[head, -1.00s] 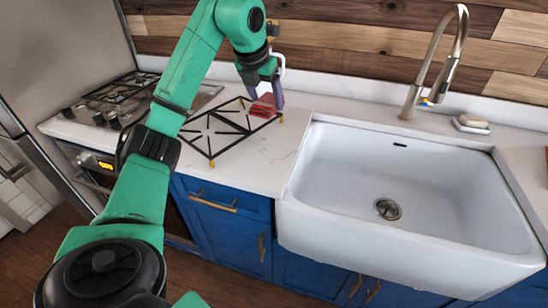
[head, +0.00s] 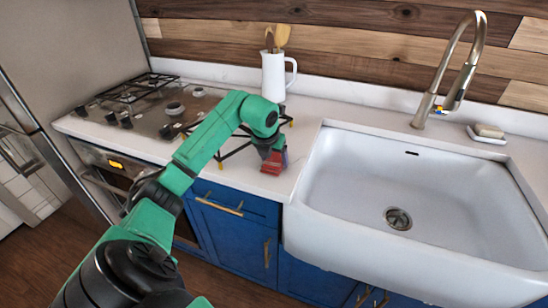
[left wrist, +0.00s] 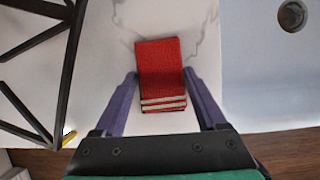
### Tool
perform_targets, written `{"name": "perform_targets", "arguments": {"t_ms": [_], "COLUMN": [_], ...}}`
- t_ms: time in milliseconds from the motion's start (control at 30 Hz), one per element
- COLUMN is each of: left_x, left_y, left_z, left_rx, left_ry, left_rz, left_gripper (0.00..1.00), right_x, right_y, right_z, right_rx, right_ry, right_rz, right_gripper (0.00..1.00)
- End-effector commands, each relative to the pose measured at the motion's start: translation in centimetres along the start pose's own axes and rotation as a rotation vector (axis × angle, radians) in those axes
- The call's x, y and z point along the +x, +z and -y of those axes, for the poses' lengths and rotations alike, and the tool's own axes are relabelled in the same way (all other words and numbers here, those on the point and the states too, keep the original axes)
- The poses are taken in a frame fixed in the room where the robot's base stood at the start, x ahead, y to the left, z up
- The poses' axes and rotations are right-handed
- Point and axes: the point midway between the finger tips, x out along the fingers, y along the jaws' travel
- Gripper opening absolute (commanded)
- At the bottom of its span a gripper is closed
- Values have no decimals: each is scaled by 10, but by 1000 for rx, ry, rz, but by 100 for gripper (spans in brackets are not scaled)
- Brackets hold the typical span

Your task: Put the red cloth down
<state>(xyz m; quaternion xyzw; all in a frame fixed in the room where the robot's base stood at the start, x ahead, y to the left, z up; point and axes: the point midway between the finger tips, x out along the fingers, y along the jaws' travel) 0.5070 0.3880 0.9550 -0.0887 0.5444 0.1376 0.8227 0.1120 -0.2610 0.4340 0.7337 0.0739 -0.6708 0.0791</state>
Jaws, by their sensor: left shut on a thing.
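The red cloth (head: 272,163) is a small folded red piece with pale stripes at one end. In the head view it is at the counter (head: 300,118) near its front edge, left of the sink, partly hidden by my gripper. My left gripper (head: 274,158) points down and is shut on the cloth. In the left wrist view the cloth (left wrist: 161,75) lies between the two purple fingers (left wrist: 160,85), over white counter. I cannot tell whether the cloth touches the counter. My right gripper is not in view.
A black grate (left wrist: 68,70) with yellow feet lies just left of the cloth. The white sink (head: 400,190) is close on the right. A white jug (head: 274,76) with utensils stands behind. The stovetop (head: 150,105) is at left. The counter's front edge is near.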

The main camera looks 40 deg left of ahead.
Motion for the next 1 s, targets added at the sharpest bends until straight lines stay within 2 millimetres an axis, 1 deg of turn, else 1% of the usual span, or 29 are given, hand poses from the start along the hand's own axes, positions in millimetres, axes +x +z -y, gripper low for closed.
{"name": "perform_targets", "arguments": {"t_ms": [100, 133, 167, 200, 433, 567, 667, 733, 800, 900, 1000], "left_x": [0, 0, 0, 0, -1, -14, -38, -58, -78, -102, -116], "left_y": [0, 0, 0, 0, 0, 2, 2, 2, 2, 2, 1], "left_z": [0, 0, 0, 0, 0, -1, -1, -1, -1, 0, 0], "left_rx": [0, 0, 0, 0, 0, -1, 1, 1, -1, 1, -1], "left_ry": [1, 1, 1, 1, 1, 3, 3, 3, 3, 2, 2], "left_rz": [0, 0, 0, 0, 0, 4, 6, 7, 6, 4, 2], "left_gripper": [20, 81, 93, 100, 100, 100, 100, 100, 100, 100, 100], "right_x": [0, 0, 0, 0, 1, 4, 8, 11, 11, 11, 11], "right_y": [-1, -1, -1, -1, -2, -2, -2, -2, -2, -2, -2], "right_z": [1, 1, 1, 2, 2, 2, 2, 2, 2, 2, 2], "right_rx": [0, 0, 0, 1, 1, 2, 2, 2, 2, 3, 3], "right_ry": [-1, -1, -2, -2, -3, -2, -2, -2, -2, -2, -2], "right_rz": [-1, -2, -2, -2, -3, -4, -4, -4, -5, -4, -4], "right_gripper": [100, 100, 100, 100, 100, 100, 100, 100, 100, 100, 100]}}
